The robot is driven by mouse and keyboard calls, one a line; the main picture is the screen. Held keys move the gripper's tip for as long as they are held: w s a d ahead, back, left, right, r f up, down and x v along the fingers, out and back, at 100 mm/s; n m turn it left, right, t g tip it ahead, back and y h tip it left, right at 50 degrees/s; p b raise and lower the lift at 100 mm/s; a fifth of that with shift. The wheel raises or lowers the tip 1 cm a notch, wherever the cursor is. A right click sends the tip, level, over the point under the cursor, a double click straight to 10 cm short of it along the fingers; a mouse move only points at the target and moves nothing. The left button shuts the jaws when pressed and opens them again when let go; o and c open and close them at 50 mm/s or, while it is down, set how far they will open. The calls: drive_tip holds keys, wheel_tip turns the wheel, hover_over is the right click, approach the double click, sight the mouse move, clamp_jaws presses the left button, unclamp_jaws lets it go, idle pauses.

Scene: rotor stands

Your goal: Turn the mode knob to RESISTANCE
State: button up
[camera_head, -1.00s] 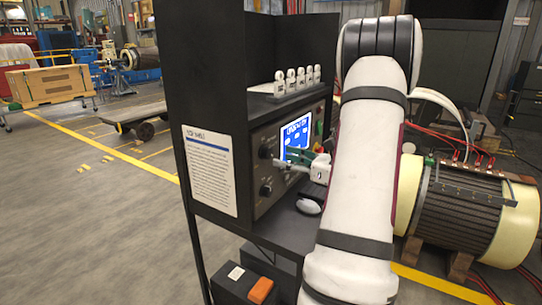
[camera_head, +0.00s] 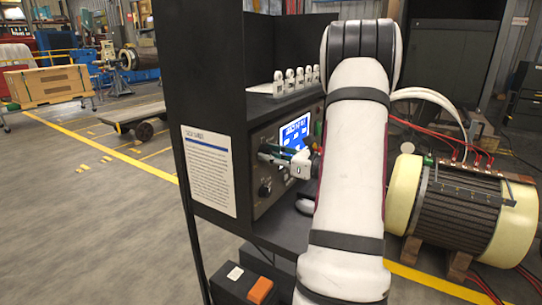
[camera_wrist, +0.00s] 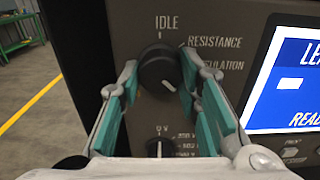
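The mode knob (camera_wrist: 158,68) is a round black knob on the grey panel in the wrist view. IDLE stands above it, RESISTANCE at its upper right, and a partly hidden label ending in "ULATION" below that. A white mark on the knob's face sits at its lower right; a white tick lies under IDLE. My gripper (camera_wrist: 160,72), with teal pads, has one finger on each side of the knob, very close to its edges. It looks open; I cannot tell whether the pads touch. In the head view my gripper (camera_head: 268,153) is at the panel and hides this knob.
A second knob (camera_wrist: 158,147) sits below, between my fingers. A lit blue screen (camera_wrist: 290,80) is to the right. In the head view, a dark cabinet (camera_head: 205,90) encloses the panel, white figures stand on its shelf, and a wound rotor (camera_head: 460,205) lies at right.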

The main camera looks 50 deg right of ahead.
drive_tip(key=shift+n+b, duration=0.3)
drive_tip(key=shift+b, duration=0.1)
drive_tip(key=n+b, duration=1.7)
drive_tip(key=b, duration=0.7)
drive_tip(key=shift+r+n, duration=0.1)
drive_tip(key=shift+n, duration=0.2)
drive_tip(key=o, duration=1.1)
drive_tip(key=shift+o, duration=0.2)
drive_tip(key=shift+d, duration=0.1)
